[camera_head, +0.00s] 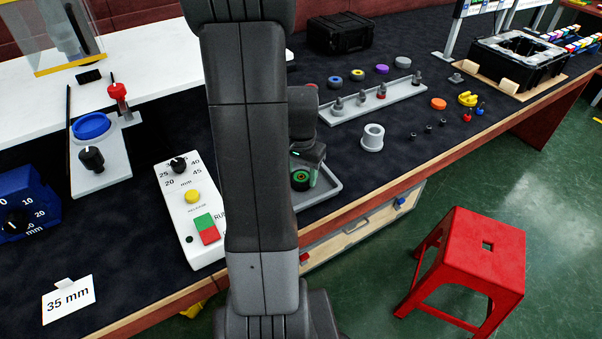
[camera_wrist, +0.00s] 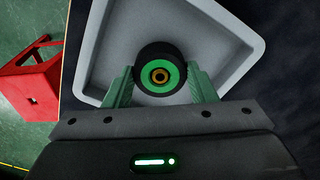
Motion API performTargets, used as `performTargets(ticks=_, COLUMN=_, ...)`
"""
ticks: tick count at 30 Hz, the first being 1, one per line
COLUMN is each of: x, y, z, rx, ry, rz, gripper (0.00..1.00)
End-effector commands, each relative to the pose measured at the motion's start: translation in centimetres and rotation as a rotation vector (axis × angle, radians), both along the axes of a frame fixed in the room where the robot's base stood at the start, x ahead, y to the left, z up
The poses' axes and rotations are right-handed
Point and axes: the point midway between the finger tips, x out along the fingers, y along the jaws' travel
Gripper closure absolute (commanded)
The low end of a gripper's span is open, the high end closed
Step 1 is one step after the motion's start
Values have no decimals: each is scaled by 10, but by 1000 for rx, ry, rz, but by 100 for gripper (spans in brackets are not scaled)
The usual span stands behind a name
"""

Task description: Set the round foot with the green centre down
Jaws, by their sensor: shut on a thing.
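The round foot is a black disc with a green centre ring and a small brass-coloured middle. It sits between my green fingertips in the wrist view (camera_wrist: 160,75) and also shows in the head view (camera_head: 300,180). My gripper (camera_wrist: 160,88) is shut on the foot, one finger on each side. The foot is over a light grey tray (camera_wrist: 215,30), whose rim also shows in the head view (camera_head: 325,195). I cannot tell whether the foot touches the tray floor. My arm hides part of the tray in the head view.
A grey ring-shaped cup (camera_head: 372,137) stands right of the tray. Behind it is a long grey rack (camera_head: 395,97) with several pegs. A control box (camera_head: 190,205) stands left of my arm. The table edge is close in front, with a red stool (camera_head: 470,255) beyond it.

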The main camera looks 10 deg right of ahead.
Motion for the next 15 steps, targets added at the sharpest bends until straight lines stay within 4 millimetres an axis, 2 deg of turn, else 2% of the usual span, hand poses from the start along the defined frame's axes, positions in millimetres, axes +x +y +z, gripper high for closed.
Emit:
performTargets(ticks=6, x=0, y=0, z=-4, rx=0, ry=0, rz=0, gripper=72)
performTargets(ticks=7, x=0, y=0, z=-3, rx=0, ry=0, rz=0, gripper=43)
performTargets(ticks=9, x=0, y=0, z=-3, rx=0, ry=0, rz=0, gripper=29)
performTargets(ticks=15, x=0, y=0, z=-3, rx=0, ry=0, rz=0, gripper=27)
